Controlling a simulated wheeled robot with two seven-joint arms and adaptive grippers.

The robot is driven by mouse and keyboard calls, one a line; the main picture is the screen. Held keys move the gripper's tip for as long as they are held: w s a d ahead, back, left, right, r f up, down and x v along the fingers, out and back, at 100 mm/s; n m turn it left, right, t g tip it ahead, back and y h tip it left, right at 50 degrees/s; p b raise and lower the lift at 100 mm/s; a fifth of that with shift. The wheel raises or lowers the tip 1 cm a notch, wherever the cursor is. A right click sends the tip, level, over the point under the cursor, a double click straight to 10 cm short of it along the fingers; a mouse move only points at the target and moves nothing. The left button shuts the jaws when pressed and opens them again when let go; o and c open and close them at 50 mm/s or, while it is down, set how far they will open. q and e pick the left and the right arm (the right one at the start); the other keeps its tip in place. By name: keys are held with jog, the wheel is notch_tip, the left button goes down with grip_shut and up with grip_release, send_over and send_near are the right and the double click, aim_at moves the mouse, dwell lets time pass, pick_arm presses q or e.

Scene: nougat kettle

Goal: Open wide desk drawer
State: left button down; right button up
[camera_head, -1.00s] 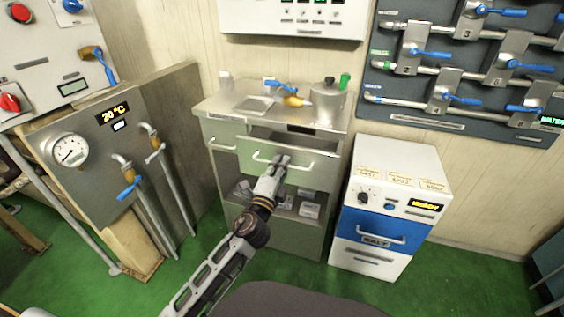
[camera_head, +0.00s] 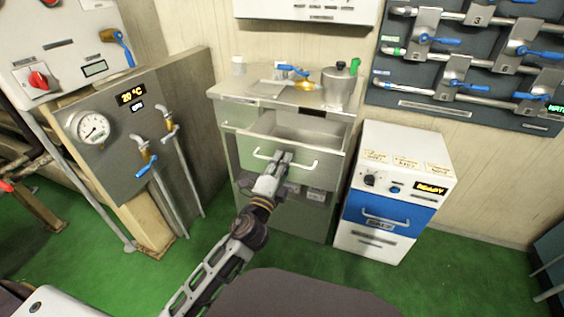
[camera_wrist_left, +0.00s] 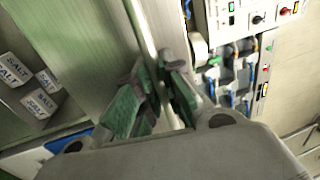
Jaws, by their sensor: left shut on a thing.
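The wide desk drawer (camera_head: 292,145) is pulled out from the metal desk (camera_head: 228,92) in the head view, and its inside shows empty. A white bar handle (camera_head: 306,168) runs across its front. My left gripper (camera_head: 283,160) is shut on this handle near its middle. In the left wrist view the green-padded fingers (camera_wrist_left: 152,100) close around the pale handle bar, beside the drawer front (camera_wrist_left: 85,40). My right gripper is not in view.
A kettle (camera_head: 338,86) and small items stand on the desk top. Salt boxes (camera_wrist_left: 40,103) sit on the shelf below the drawer. A panel with pipes (camera_head: 118,125) stands left. Green floor (camera_head: 330,275) lies open in front.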

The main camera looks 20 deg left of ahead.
pick_arm(q)
jog(key=c, duration=1.8)
grip_release()
jog(key=shift+s, duration=0.1)
jog(key=shift+v, duration=3.55)
jog(key=shift+s, duration=0.1)
jog(key=shift+a, duration=0.1)
